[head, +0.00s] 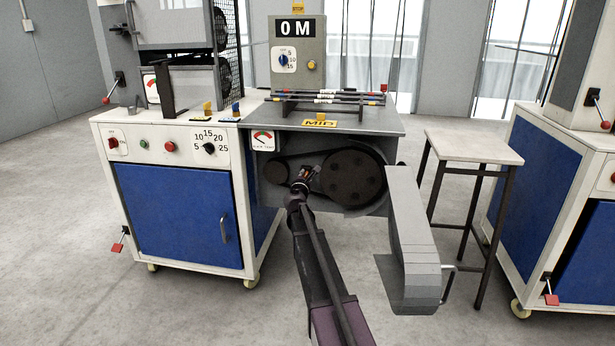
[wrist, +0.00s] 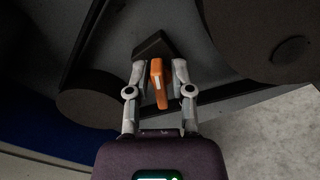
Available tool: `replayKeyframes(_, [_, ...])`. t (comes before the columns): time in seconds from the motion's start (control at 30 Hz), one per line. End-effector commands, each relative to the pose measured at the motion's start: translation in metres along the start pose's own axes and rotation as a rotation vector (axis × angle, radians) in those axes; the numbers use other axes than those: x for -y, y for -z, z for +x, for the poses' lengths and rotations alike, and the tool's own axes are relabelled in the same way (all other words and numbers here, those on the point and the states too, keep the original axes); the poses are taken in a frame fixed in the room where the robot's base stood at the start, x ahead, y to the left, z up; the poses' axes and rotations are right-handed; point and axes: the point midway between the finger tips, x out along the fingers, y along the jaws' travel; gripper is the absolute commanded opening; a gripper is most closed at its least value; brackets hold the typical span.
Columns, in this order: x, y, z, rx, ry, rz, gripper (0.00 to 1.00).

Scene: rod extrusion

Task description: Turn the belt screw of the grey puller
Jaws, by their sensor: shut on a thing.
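The grey puller (head: 385,122) stands in the middle of the head view, its belt drive exposed at the front. A large dark pulley (head: 352,175) is at right and a small one (head: 276,170) at left, with a belt around them. The belt screw, an orange grip with a white stripe (wrist: 158,82), lies between the pulleys in the wrist view. My gripper (wrist: 157,76) is shut on it, a finger on each side. In the head view my gripper (head: 304,180) reaches in from below and mostly hides the screw.
A grey guard (head: 415,240) hangs open right of the pulleys, close to my arm. A gauge (head: 262,140) is on the puller's left front. A blue and white cabinet (head: 180,215) stands left, a stool (head: 472,148) right. The floor in front is clear.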

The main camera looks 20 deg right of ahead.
Motion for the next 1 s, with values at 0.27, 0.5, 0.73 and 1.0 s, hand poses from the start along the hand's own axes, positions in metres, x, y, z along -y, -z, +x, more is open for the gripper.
replayKeyframes(0.27, [0.0005, 0.0020, -0.0034, -0.004, -0.002, 0.051, 0.00])
replayKeyframes(0.5, [0.0009, 0.0023, -0.0034, -0.005, -0.003, 0.143, 0.00])
replayKeyframes(0.73, [0.0012, 0.0027, -0.0034, -0.006, -0.003, 0.251, 0.00])
replayKeyframes(1.0, [0.0012, 0.0032, -0.0031, -0.007, -0.004, 0.363, 0.00])
